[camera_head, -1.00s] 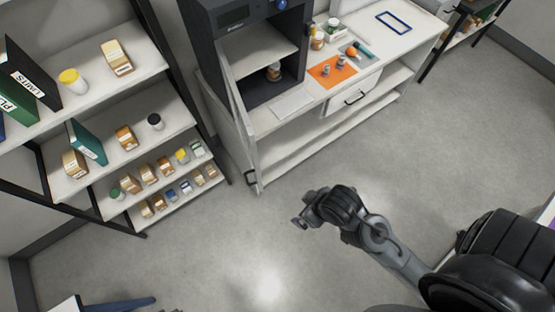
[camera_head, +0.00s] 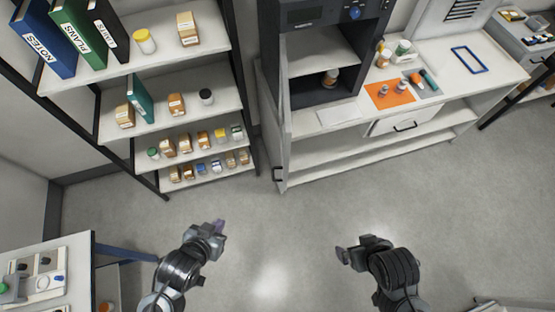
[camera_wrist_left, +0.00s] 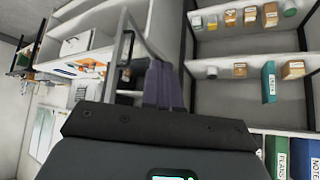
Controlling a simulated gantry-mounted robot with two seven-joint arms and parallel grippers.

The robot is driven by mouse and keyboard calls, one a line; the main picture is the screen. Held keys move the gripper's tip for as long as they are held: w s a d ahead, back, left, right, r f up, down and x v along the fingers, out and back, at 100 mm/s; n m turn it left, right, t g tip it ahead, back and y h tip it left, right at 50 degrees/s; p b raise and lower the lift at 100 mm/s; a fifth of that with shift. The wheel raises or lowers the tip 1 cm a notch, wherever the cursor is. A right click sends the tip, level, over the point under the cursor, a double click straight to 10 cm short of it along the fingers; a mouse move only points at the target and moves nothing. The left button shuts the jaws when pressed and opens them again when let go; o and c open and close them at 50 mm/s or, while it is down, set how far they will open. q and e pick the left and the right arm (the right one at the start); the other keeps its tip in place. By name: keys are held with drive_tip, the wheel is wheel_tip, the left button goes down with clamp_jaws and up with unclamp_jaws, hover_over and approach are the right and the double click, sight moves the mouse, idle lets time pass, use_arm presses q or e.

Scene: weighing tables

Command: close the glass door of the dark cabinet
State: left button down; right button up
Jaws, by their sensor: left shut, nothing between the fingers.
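The dark cabinet (camera_head: 309,92) stands on the white bench, its front open, with a small brown bottle (camera_head: 330,78) inside. Its glass door (camera_head: 273,125) stands swung out toward the floor, seen nearly edge-on at the cabinet's left, with a dark handle (camera_head: 279,174) at its free end. My left gripper (camera_head: 220,228) is shut and empty, below and left of the handle, apart from the door. In the left wrist view, the shut fingers (camera_wrist_left: 163,86) show with the door's frame and handle (camera_wrist_left: 127,48) beyond them. My right gripper (camera_head: 342,254) is over the floor at lower right; its jaws are unclear.
A shelf rack (camera_head: 115,72) with binders, boxes and jars stands left of the door. The bench right of the cabinet holds an orange mat (camera_head: 377,98) and a blue frame (camera_head: 469,59). A table (camera_head: 76,280) is at lower left. The floor between is clear.

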use_arm(q)
drive_tip(key=w+d+f+m+g+h+b, duration=0.3)
drive_tip(key=d+f+m+h+b, duration=0.7)
drive_tip(key=d+h, duration=0.5)
drive_tip(key=w+a+f+m+g+h+b, duration=0.1)
drive_tip(key=w+a+f+m+g+b, duration=0.1)
drive_tip(key=w+a+g+b, duration=0.45)
drive_tip(key=w+a+r+m+t+b, duration=0.1)
drive_tip(key=w+a+r+b, duration=0.25)
drive_tip(key=w, duration=0.25)
drive_tip(key=w+a+r+m+t+b, duration=0.1)
drive_tip(key=w+a+r+b, duration=0.25)
drive_tip(key=w, duration=0.25)
drive_tip(key=shift+y, duration=0.3)
drive_tip(key=shift+w+d+r+p, duration=0.15)
drive_tip(key=shift+d+p, duration=0.6)
drive_tip(key=shift+d, duration=1.65)
drive_tip(key=shift+d+r+p, duration=0.3)
drive_tip(key=shift+d+p, duration=0.4)
drive_tip(key=shift+d, duration=1.7)
drive_tip(key=shift+w+d+r+p, duration=0.15)
drive_tip(key=shift+d+p, duration=0.6)
drive_tip(key=shift+d, duration=1.65)
drive_tip(key=shift+r, duration=0.1)
